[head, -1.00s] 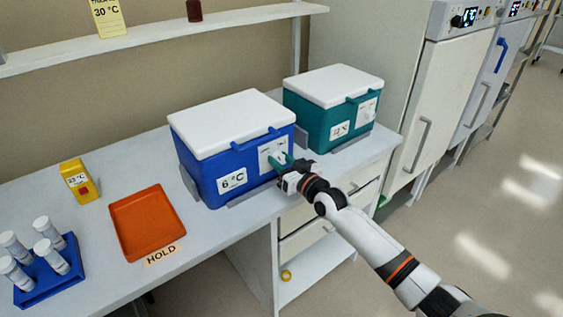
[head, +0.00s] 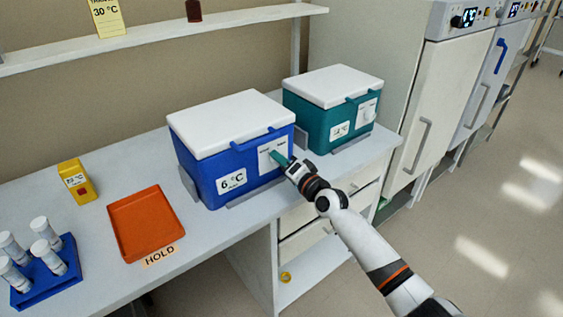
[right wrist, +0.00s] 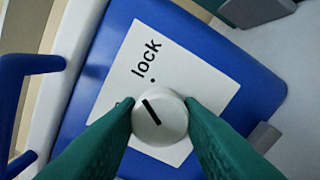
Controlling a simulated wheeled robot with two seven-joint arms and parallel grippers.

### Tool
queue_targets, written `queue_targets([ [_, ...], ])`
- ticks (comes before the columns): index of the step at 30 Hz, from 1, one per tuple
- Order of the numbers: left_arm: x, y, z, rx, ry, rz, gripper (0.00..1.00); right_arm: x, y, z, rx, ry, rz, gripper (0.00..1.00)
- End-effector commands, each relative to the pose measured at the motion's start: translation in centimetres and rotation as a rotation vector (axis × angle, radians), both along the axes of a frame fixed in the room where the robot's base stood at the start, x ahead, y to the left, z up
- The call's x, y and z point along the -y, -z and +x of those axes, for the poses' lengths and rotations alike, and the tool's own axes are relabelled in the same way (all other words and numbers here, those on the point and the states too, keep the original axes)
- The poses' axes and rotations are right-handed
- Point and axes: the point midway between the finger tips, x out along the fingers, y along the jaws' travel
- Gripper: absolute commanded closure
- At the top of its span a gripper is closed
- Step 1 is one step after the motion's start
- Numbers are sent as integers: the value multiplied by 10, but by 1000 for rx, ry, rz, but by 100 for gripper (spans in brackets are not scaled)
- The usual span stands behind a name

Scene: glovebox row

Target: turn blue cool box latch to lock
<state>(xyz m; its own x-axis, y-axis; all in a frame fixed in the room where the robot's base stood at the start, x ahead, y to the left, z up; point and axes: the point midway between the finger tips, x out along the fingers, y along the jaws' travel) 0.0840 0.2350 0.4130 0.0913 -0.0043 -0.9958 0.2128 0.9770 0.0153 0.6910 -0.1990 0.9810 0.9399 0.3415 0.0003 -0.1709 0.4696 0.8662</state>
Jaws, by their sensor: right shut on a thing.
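The blue cool box (head: 248,155) with a white lid stands on the bench. Its front has a white latch panel (head: 265,157), also filling the middle of the right wrist view (right wrist: 112,88). A round white latch knob (right wrist: 160,118) with a black line sits on it. The line's upper end points left of the dot by the word "lock", between that dot and a mark mostly hidden by the left finger. My right gripper (right wrist: 160,122) is shut on the knob, one green finger on each side; in the head view the gripper (head: 282,160) hides the knob. My left gripper is out of view.
A teal cool box (head: 330,122) stands right of the blue one. An orange tray (head: 146,222), a yellow timer-like device (head: 77,182) and a blue tube rack (head: 48,275) are on the bench at left. Drawers (head: 305,238) lie below.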

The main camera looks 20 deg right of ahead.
Motion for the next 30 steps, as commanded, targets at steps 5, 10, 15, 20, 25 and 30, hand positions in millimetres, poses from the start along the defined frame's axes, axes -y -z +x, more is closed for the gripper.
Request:
queue_targets([
  [5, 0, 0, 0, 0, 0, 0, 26, 0, 1, 0, -45, 0, 117, 90],
  [10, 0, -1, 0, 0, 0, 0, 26, 0, 1, 0, -73, 1, 195, 90],
  [15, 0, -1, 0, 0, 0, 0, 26, 0, 1, 0, -89, 1, 239, 90],
  [20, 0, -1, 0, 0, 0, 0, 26, 0, 1, 0, -96, 1, 259, 90],
  [25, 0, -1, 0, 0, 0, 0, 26, 0, 1, 0, -98, 0, 262, 89],
  [30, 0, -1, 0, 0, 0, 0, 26, 0, 1, 0, -98, 0, 262, 90],
])
